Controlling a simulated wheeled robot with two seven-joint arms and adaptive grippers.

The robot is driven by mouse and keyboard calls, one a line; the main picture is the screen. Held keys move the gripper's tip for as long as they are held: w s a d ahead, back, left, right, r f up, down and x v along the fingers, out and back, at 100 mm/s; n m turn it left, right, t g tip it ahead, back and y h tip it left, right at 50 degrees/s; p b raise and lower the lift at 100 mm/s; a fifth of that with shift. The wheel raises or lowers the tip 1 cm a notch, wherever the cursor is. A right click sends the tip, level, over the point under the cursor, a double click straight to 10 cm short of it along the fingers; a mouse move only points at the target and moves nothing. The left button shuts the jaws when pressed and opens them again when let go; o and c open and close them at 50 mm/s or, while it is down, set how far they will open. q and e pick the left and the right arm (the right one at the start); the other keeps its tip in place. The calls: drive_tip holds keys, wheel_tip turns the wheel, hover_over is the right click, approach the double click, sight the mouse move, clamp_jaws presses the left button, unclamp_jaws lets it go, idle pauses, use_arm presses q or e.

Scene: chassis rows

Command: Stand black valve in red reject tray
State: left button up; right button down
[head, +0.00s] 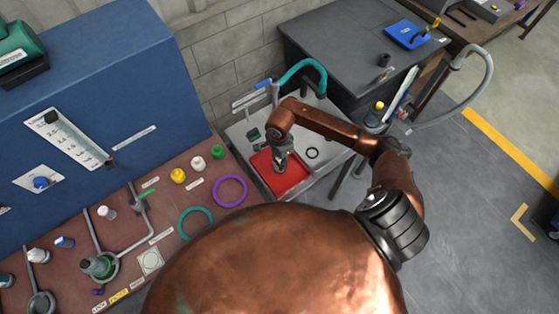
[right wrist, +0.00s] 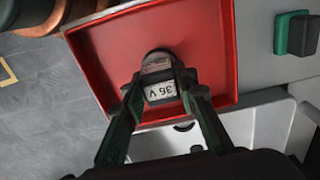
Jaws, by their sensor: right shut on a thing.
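The red reject tray (head: 286,186) sits on a light grey bench; in the right wrist view its red floor (right wrist: 210,45) and raised rim fill the upper middle. My right gripper (head: 281,160) is over the tray. In the right wrist view my right gripper (right wrist: 160,88) is shut on the black valve (right wrist: 156,62), a dark round piece with a white label reading "36 V" upside down. The valve is over the tray floor, well inside the rim. I cannot tell whether its base touches the floor. In the head view my gripper mostly hides it. My left gripper is not in view.
A green and black block (right wrist: 296,34) lies beside the tray. A teal hose (head: 303,68) arches behind. The brown bench at left holds a purple ring (head: 230,191) and several caps. A pale basin (right wrist: 262,118) adjoins the tray.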

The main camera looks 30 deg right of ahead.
drive_tip(key=shift+f, duration=0.2)
drive_tip(key=c, duration=1.5)
unclamp_jaws()
drive_tip(key=shift+c, duration=0.2)
drive_tip(key=shift+r, duration=0.15)
drive_tip(key=shift+r, duration=0.25)
wheel_tip(320, 180, up, 10)
drive_tip(key=shift+r+b, duration=0.2)
drive_tip(key=shift+b, duration=0.55)
drive_tip(key=shift+r, duration=0.65)
